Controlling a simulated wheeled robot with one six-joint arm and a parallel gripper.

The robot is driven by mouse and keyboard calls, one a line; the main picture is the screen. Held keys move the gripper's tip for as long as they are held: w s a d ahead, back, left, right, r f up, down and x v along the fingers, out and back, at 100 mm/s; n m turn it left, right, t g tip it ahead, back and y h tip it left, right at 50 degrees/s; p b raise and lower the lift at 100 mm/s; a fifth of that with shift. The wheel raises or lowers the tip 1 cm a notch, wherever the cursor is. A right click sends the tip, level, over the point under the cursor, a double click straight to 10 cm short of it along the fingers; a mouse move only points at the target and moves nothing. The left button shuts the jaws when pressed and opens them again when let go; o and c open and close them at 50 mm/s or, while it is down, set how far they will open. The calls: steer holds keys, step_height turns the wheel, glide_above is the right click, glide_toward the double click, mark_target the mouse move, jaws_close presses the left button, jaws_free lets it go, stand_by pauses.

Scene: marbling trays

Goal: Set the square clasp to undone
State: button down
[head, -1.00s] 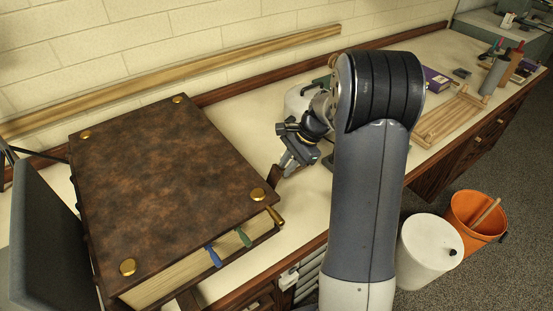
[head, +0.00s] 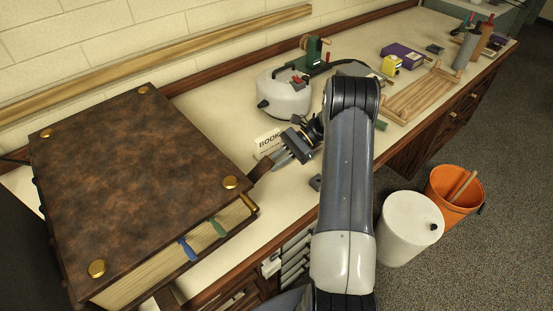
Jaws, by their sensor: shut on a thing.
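The large brown book (head: 140,170) lies shut on the bench at the left, with brass corner studs and blue and green ribbons. A brown strap (head: 261,169) sticks outward from its right edge beyond the near stud; it appears to be a clasp, but its square part cannot be made out. My gripper (head: 275,159) is at the outer end of this strap, shut on it, with the fingers partly covering the end. A second, brass-coloured clasp piece (head: 249,205) lies against the book's edge near the front corner.
A small card marked "BOOK" (head: 266,141) stands just behind my gripper. A white round pot (head: 284,95) and a green device (head: 315,55) stand farther back. A wooden rack (head: 420,95) lies to the right. White (head: 408,232) and orange (head: 452,190) buckets stand on the floor.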

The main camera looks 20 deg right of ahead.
steer(key=shift+f, duration=0.25)
steer(key=c, duration=1.4)
jaws_free()
steer(key=shift+o, duration=0.2)
steer(key=shift+d, duration=0.1)
steer(key=b+v, duration=0.2)
steer(key=v, duration=0.8)
steer(key=shift+d, duration=0.4)
steer(key=shift+a, duration=0.1)
